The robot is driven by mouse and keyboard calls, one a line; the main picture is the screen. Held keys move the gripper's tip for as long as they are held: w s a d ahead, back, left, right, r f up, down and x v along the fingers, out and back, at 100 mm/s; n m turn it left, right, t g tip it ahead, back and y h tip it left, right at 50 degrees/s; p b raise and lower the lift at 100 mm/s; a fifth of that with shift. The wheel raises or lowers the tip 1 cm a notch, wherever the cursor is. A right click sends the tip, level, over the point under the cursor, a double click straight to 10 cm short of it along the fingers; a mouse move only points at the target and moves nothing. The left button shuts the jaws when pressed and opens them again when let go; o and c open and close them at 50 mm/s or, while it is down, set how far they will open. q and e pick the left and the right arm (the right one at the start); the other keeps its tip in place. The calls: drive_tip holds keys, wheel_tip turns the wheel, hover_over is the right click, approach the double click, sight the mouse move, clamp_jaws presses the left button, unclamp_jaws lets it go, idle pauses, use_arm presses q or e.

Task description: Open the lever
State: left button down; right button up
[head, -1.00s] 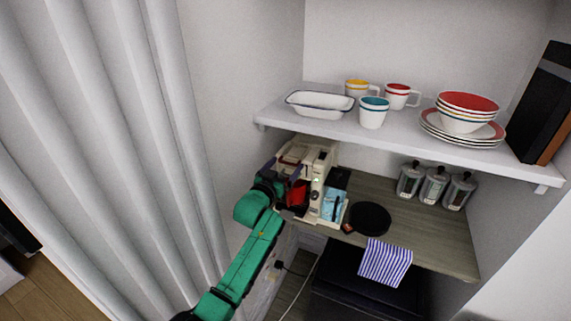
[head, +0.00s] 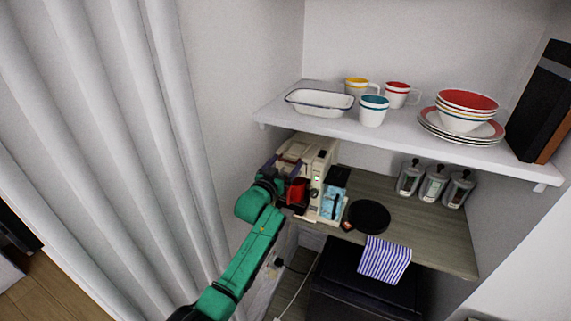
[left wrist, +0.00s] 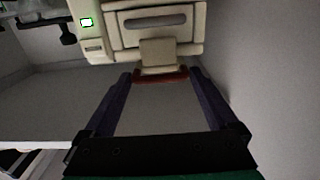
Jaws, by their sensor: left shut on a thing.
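A cream machine (head: 318,160) with a small green light stands at the left end of the wooden counter, below the shelf. In the left wrist view the machine (left wrist: 160,30) shows a slotted panel and a cream lever (left wrist: 158,52) with a dark red end. My left gripper (left wrist: 161,74) has its two purple fingers on either side of that red end and is shut on it. In the head view my left gripper (head: 287,178) is at the machine's front left side, partly hiding it; the lever is hard to make out there. My right gripper is not in view.
A black round pan (head: 369,216), a blue packet (head: 333,203) and several lidded jars (head: 433,183) stand on the counter (head: 425,225). A striped cloth (head: 384,259) hangs over its front edge. The shelf (head: 395,131) above holds cups, a dish and plates. A curtain (head: 120,150) is at left.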

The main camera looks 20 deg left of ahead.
use_arm(q)
drive_tip(key=shift+r, duration=0.45)
drive_tip(key=r+p, duration=0.1)
drive_tip(key=r, duration=0.1)
drive_tip(key=w+r+p, duration=0.1)
drive_tip(key=r, duration=0.2)
drive_tip(key=shift+w, duration=0.1)
drive_tip(key=shift+w+r, duration=0.4)
drive_tip(key=shift+r, duration=0.25)
drive_tip(key=shift+w+r, duration=0.4)
drive_tip(key=shift+r, duration=0.25)
unclamp_jaws()
drive_tip(key=shift+s, duration=0.15)
drive_tip(key=shift+s+f, duration=0.1)
drive_tip(key=shift+f, duration=0.05)
